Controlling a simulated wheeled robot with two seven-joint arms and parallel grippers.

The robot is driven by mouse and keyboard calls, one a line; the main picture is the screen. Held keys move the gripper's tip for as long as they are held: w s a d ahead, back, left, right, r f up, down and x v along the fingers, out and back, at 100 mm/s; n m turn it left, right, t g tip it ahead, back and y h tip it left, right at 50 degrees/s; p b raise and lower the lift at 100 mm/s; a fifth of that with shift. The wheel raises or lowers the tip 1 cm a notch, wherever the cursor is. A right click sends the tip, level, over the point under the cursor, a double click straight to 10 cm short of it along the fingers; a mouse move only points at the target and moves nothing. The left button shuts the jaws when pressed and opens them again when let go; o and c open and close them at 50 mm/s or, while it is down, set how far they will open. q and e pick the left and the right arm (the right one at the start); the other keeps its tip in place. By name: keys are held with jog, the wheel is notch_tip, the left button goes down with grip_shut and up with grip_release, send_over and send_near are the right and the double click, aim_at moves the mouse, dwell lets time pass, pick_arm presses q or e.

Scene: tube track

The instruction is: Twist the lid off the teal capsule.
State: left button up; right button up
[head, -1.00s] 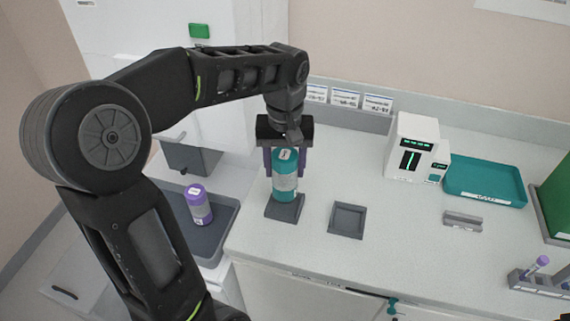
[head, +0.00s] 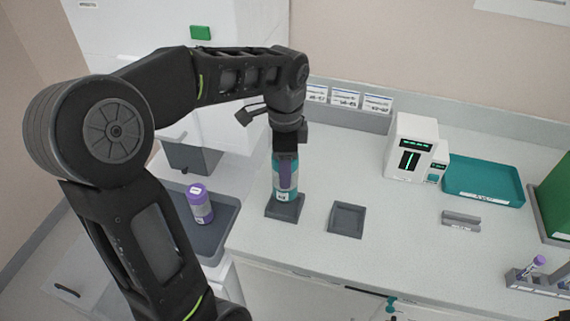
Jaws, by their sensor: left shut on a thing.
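The teal capsule (head: 277,193) stands upright in a dark square holder (head: 285,208) on the counter. My left gripper (head: 286,175) comes down from above and is shut on the capsule's upper part. My right gripper is not in view.
An empty dark square holder (head: 347,220) lies to the right. A purple-lidded capsule (head: 200,204) stands on a grey tray (head: 222,235) at left. A white device (head: 405,148), teal tray (head: 485,181), small grey block (head: 461,220) and tube rack (head: 540,284) are on the right.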

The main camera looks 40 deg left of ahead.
pick_arm(q)
jog(key=shift+f+b, duration=0.35)
jog(key=shift+f, duration=0.05)
jog(key=shift+f+b, duration=0.45)
jog(key=shift+f, duration=0.25)
jog(key=shift+f, duration=0.3)
jog(key=shift+f+b, duration=0.35)
jog(key=shift+b, duration=0.05)
jog(key=shift+f, duration=0.25)
dwell(0.5)
jog(key=shift+f+b, duration=0.45)
dwell(0.6)
